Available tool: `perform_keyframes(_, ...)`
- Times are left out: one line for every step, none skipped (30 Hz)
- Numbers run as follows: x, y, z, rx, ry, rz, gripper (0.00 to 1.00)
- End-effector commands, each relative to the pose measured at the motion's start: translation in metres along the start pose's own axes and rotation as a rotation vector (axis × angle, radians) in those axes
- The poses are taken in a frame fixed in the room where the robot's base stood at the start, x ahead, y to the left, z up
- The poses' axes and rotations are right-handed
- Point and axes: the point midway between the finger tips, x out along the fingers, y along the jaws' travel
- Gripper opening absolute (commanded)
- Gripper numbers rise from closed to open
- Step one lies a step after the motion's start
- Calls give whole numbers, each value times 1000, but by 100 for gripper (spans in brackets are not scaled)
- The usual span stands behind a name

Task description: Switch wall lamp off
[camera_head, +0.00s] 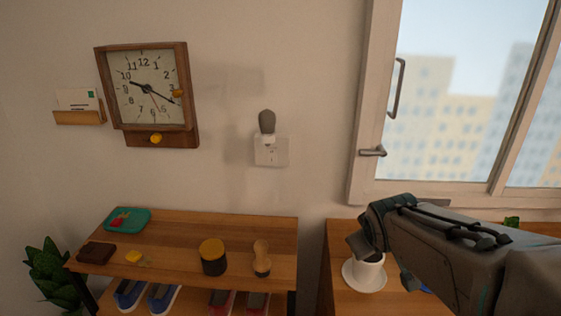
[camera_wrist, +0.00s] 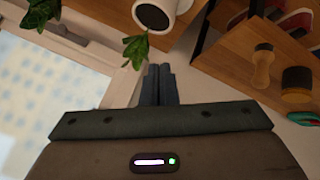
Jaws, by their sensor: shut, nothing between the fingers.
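A small wall lamp (camera_head: 267,122) with a dark grey rounded head is plugged into a white wall socket (camera_head: 270,152), between the clock and the window. No clear glow shows on the lamp or on the wall around it. A separate switch cannot be made out. My gripper (camera_wrist: 158,72) is shut and empty, its fingers together in the wrist view. In the head view my arm comes in from the right, below the window, and its end is right of and lower than the lamp, apart from it. The lamp is not visible in the wrist view.
A wooden clock (camera_head: 148,88) and a letter holder (camera_head: 79,117) hang at left. A white cup (camera_head: 367,272) stands near my arm. The wall around the lamp is free.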

Motion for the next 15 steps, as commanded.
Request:
perform_keyframes(22,4,-16,-93,66,32,0)
perform_keyframes(30,8,-28,-155,113,53,0)
perform_keyframes(40,12,-45,-237,174,81,0)
perform_keyframes(47,13,-57,-299,221,100,0)
perform_keyframes(54,14,-70,-360,269,119,0)
perform_keyframes(62,14,-86,-440,333,144,0)
perform_keyframes(68,13,-98,-500,382,162,0)
perform_keyframes(73,12,-109,-558,431,181,0)
perform_keyframes(80,9,-124,-636,498,205,0)
perform_keyframes(84,6,-135,-692,550,223,0)
perform_keyframes(89,2,-145,-747,601,241,0)
perform_keyframes(94,-3,-157,-817,672,265,0)
perform_keyframes(97,-8,-165,-868,725,282,0)
perform_keyframes(100,-13,-173,-916,779,300,0)
perform_keyframes(102,-19,-181,-974,846,323,0)
